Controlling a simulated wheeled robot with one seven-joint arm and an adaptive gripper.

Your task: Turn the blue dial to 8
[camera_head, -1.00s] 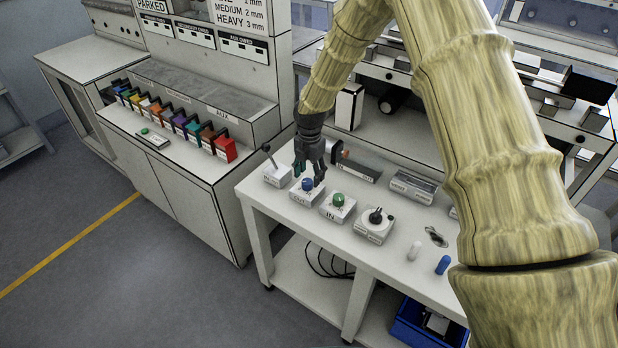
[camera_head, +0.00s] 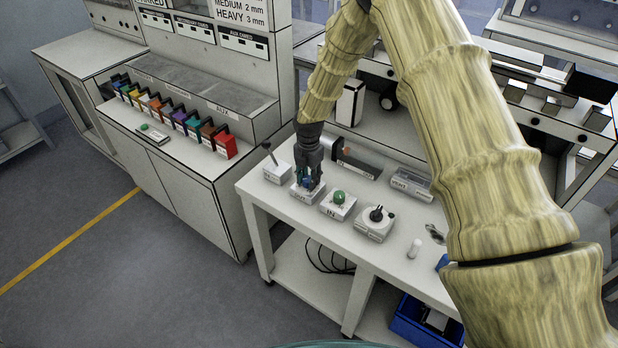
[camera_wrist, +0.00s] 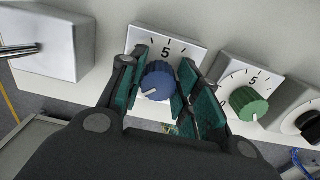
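The blue dial (camera_wrist: 157,82) sits on a pale box marked with ticks and a 5 in the wrist view. Its white pointer line faces the lower left, away from the 5; the number there is hidden. My gripper (camera_wrist: 165,92) is open, its teal-padded fingers on either side of the dial, with a gap visible on the left. Whether the right finger touches the dial is unclear. In the head view my gripper (camera_head: 309,184) is down over the blue dial (camera_head: 307,183), which is mostly covered by the fingers.
A green dial (camera_head: 339,197) stands just right of the blue one, and a black knob (camera_head: 376,214) farther right. A lever box (camera_head: 277,172) stands close on the left. A white capsule (camera_head: 414,249) lies near the bench's front edge.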

